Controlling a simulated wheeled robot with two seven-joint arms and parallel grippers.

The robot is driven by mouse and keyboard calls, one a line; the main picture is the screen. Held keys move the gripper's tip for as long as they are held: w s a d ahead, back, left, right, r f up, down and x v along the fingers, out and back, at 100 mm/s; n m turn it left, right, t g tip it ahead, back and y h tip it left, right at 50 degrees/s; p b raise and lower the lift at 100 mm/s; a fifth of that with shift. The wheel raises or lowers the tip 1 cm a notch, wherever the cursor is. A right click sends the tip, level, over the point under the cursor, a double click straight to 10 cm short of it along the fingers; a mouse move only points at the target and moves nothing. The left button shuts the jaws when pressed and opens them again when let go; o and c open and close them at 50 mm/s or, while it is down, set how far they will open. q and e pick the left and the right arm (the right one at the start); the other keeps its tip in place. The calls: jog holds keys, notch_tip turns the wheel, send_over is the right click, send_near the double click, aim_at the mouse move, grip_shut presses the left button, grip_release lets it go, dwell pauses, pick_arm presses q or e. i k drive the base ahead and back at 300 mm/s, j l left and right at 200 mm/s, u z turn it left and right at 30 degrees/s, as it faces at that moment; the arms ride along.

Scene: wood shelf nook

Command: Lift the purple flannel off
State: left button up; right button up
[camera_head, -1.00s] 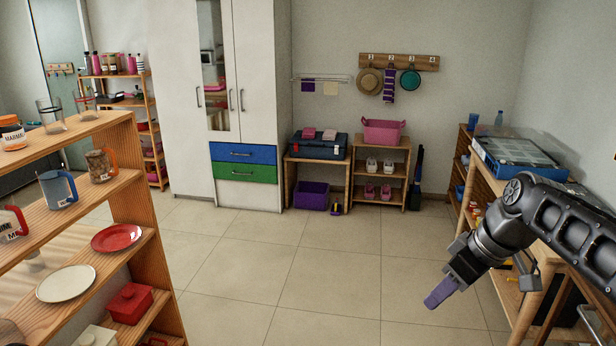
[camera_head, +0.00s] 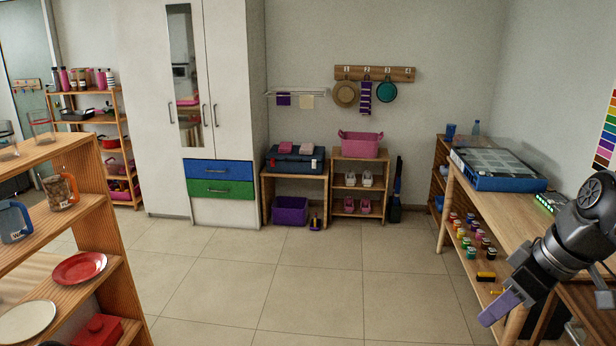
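A small dark purple flannel (camera_head: 283,99) hangs from a thin white wall rail (camera_head: 270,93), left of a cream cloth (camera_head: 306,102). It is at the back of the room, right of the tall white cupboard. My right gripper (camera_head: 499,308) is at the lower right, pointing down and left, far in front of the flannel and not touching it. Its end shows a pale purple block-like part; whether this is closed fingers or a held thing I cannot tell. My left gripper is not in view.
A low wooden stand with a dark blue toolbox (camera_head: 294,160) is below the rail. A purple crate (camera_head: 290,210) sits in it. Open tiled floor (camera_head: 270,275) lies ahead. A wooden shelf (camera_head: 95,205) borders the left, a long workbench (camera_head: 490,200) the right.

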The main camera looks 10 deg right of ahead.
aim_at(283, 101)
jog(key=i+l+z, duration=0.1)
jog(key=z, duration=0.15)
jog(key=i+z, duration=0.3)
jog(key=i+u, duration=0.1)
jog(key=i, duration=1.8)
jog(key=i+l, duration=0.15)
jog(key=i, duration=1.75)
jog(key=i+j+u, duration=0.15)
jog(key=i+u, duration=0.25)
jog(key=i, duration=0.6)
jog(key=i+l+u, duration=0.1)
jog(key=i+u, duration=0.3)
jog(key=i, duration=1.1)
jog(key=i+j+z, duration=0.1)
jog(key=i, duration=0.35)
jog(key=i+u, duration=0.15)
jog(key=u, duration=0.3)
jog(key=i+l+u, duration=0.1)
jog(key=u, duration=0.35)
jog(key=i+l+u, duration=0.15)
jog(key=u, duration=0.3)
